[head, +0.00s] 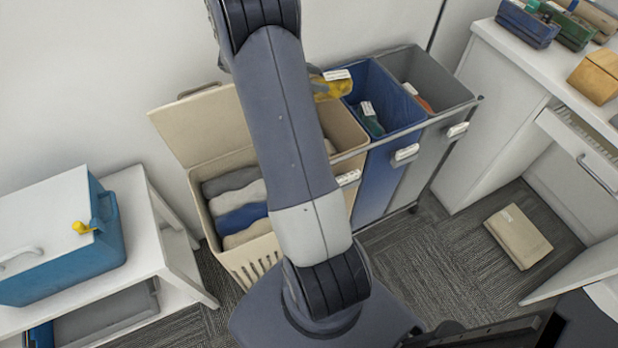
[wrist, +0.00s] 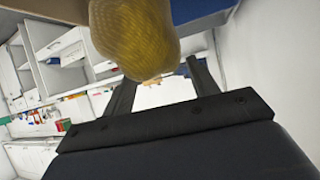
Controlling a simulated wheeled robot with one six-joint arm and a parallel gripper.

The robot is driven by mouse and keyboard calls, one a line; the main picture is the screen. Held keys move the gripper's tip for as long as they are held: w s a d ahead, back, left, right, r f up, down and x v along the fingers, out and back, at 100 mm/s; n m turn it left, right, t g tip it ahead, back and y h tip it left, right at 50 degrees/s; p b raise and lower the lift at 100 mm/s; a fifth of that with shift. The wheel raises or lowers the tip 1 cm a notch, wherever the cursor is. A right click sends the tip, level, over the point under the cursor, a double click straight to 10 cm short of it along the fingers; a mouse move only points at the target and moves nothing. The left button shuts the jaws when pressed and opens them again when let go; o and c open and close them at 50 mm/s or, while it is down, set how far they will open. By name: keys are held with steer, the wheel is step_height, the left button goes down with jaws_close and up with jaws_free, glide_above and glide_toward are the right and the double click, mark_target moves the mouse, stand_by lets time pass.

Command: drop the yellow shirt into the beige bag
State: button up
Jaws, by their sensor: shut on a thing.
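The yellow shirt (head: 332,89) is a bunched bundle with a white tag, just right of my arm in the head view. It hangs over the back of the beige bag (head: 345,128), near the blue bag's edge. The beige bag is the left one of a three-bag sorter, and my arm hides part of it. My gripper (wrist: 160,78) is shut on the shirt, which bulges above the fingers in the wrist view (wrist: 133,38). In the head view the gripper is hidden behind my arm.
The blue bag (head: 372,82) and grey bag (head: 428,72) stand to the right, each with an item inside. A lidded beige basket (head: 197,128) with rolled clothes is at left. A folded tan item (head: 518,236) lies on the carpet.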

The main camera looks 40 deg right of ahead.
steer(key=shift+f, duration=1.9)
steer(key=o, duration=1.3)
steer(key=shift+o, duration=0.2)
step_height(320, 180, up, 10)
steer(key=shift+r+b, duration=0.1)
steer(key=shift+b, duration=0.8)
